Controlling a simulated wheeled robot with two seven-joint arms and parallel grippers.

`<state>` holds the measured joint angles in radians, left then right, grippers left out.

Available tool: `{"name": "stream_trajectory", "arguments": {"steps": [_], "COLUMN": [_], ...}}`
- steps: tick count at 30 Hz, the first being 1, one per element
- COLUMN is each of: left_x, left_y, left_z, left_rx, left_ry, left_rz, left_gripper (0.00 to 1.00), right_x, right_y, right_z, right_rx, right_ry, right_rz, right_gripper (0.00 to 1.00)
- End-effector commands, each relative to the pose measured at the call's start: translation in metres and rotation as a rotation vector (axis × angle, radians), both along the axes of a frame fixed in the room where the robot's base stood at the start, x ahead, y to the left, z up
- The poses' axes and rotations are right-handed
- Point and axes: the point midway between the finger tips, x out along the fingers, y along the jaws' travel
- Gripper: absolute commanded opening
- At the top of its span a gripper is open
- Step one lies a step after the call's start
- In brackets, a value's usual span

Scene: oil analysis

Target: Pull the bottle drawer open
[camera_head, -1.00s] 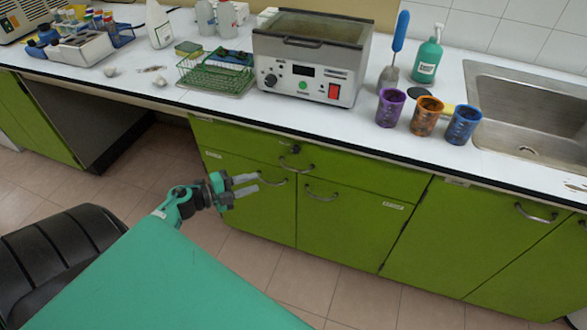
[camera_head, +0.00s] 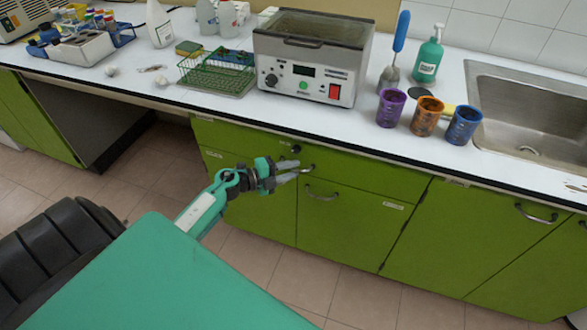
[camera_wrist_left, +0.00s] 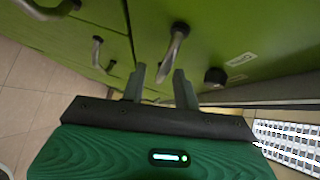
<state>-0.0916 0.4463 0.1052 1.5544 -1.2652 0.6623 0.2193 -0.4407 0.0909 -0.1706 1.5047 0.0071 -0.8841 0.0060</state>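The bottle drawer (camera_head: 365,172) is the wide green drawer front under the counter in the head view. It looks shut, flush with the cabinet. Its curved metal handle (camera_head: 308,169) sits below a dark round knob (camera_head: 296,149). My left gripper (camera_head: 292,171) is at this handle, its fingers partly covering it. In the left wrist view, the drawer handle (camera_wrist_left: 177,45) reaches down to between the fingertips of my left gripper (camera_wrist_left: 160,77). The fingers are apart, with gaps beside the handle; contact cannot be told. My right gripper is not in view.
Lower door handles, including one at the right door (camera_head: 320,197), are close below. The white counter (camera_head: 330,128) overhangs the drawer and carries a heating bath (camera_head: 310,60) and three coloured cups. Floor (camera_head: 330,290) in front of the cabinet is clear.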

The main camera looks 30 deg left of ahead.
Motion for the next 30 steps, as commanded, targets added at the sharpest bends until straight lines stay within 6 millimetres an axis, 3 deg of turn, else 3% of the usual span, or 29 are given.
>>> {"name": "stream_trajectory", "arguments": {"steps": [14,18,19,30], "left_x": [0.0109,0.0108,0.0108,0.0072], "left_y": [-0.0068,-0.0067,-0.0066,-0.0073], "left_z": [-0.0016,-0.0017,-0.0017,-0.0017], "left_rx": [0.000,0.000,0.000,0.001], "left_ry": [0.000,0.000,0.000,0.002], "left_rz": [0.000,0.000,0.000,0.000], "left_gripper": [0.30,0.03,0.00,0.00], "right_x": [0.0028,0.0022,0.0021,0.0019], "right_y": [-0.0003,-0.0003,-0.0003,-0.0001], "right_z": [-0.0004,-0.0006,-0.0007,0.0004], "right_rx": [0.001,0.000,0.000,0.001], "right_ry": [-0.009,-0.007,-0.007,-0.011], "right_rz": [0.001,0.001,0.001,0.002], "right_gripper": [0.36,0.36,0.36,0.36]}}
